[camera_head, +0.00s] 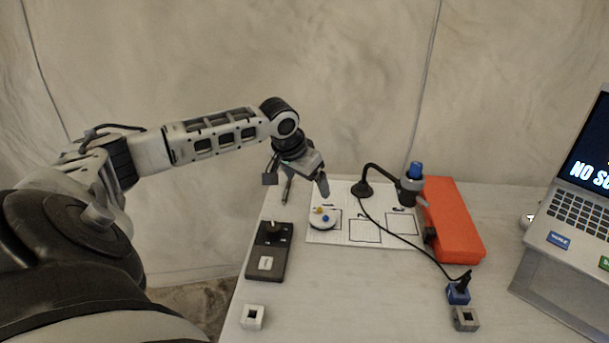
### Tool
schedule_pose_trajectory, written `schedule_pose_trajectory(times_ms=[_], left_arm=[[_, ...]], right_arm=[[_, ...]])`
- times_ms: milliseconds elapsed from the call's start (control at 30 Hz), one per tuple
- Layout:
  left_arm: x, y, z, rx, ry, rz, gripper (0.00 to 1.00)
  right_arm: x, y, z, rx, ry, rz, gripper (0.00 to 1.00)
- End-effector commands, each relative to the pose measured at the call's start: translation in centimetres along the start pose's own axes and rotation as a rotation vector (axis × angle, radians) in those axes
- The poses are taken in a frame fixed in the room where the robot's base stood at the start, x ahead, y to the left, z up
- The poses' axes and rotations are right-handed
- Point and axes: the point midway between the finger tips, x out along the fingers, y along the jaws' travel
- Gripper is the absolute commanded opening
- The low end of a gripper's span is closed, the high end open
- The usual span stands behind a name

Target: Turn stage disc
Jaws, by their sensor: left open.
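The stage disc (322,221) is a small white round disc on the left part of a white board. It carries small yellow and blue knobs. My left gripper (298,184) hangs above and a little behind the disc, with its fingers apart and nothing seen between them. The fingers look clear of the disc. My right gripper is not in view.
The white board (367,243) has drawn black boxes. A black control box (268,250) lies left, an orange case (455,222) right, and a laptop (581,210) far right. Small blocks sit in front.

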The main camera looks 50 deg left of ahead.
Motion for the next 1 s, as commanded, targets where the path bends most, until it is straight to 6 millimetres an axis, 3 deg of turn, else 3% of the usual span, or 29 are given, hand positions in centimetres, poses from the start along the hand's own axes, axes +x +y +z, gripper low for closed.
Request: schedule_pose_trajectory(times_ms=[400,533,800,1000], left_arm=[[-0.7,0.0,0.1,-0.001,-0.002,0.000,0.90],[-0.1,1.2,-0.3,-0.052,-0.009,-0.018,0.90],[0.6,5.0,-1.9,-0.512,-0.013,-0.211,0.90],[0.4,5.5,-1.8,-0.723,-0.002,-0.298,0.90]], right_arm=[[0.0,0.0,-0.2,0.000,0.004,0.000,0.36],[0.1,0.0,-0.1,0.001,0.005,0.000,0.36],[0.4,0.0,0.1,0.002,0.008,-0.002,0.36],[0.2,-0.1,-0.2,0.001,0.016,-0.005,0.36]])
